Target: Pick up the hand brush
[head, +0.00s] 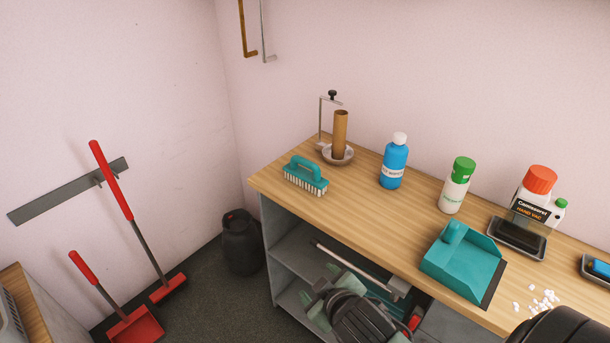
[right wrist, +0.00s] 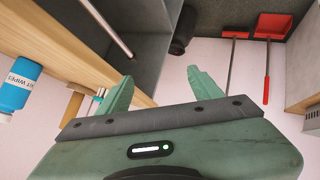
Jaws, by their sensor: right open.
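The hand brush (head: 305,178) is teal with a looped handle and white bristles. It sits upright, bristles down, near the left end of the wooden counter (head: 375,222) in the head view. In the right wrist view a small part of the brush (right wrist: 97,101) shows beside a finger; the rest is hidden. My right gripper (head: 328,285) is open and empty, in front of the counter and below its top, apart from the brush. Its two green fingers (right wrist: 163,88) are spread in the right wrist view. My left gripper is not in view.
A paper-roll holder (head: 340,135) stands just behind the brush, with a blue wipes bottle (head: 393,165) to the right. A teal dustpan (head: 463,262) lies farther right. Open shelves (head: 290,262) are under the counter. A dark canister (head: 242,243) stands on the floor at left.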

